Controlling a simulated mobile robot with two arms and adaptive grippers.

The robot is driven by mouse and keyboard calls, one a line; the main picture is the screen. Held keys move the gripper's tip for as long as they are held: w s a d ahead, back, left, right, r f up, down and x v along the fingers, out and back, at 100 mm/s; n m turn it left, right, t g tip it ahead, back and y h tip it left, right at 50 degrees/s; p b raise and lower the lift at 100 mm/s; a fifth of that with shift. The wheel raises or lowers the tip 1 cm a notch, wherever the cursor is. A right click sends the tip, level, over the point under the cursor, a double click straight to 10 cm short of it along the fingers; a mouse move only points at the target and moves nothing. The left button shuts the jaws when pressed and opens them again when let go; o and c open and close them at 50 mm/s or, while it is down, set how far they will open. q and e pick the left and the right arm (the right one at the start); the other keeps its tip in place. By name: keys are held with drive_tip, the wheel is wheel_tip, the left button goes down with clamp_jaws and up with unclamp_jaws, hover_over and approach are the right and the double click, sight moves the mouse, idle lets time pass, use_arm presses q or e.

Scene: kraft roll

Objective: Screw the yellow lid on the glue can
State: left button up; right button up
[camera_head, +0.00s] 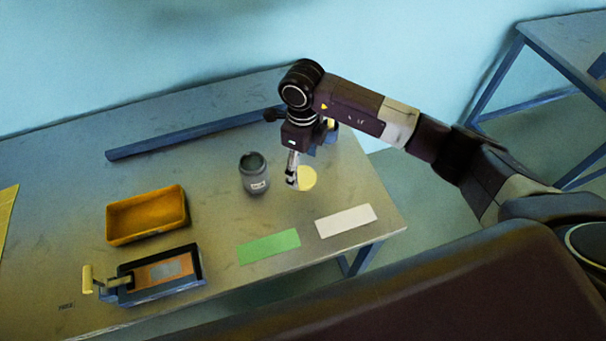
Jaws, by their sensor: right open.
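The yellow lid (308,178) is a pale yellow disc at the right part of the table. My right gripper (292,184) points down at the left edge of the lid and is open. Its fingers cover part of the lid's left side, and I cannot tell whether they touch it. The glue can (254,178) is a grey can with a small light label, standing upright just left of the gripper. Its top looks dark and has no yellow lid on it. My left gripper is not in view.
An orange-yellow tray (112,232) and a dark box with a yellow-handled lever (128,290) stand at the left. A green strip (268,247) and a white strip (345,221) lie near the front edge. A long blue bar (185,135) lies along the back.

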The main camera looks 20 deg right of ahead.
sight(303, 176)
drive_tip(key=shift+f+p, duration=0.4)
drive_tip(key=shift+f, duration=1.45)
drive_tip(key=shift+d, duration=0.1)
drive_tip(key=shift+c, duration=0.6)
drive_tip(key=c, duration=0.7)
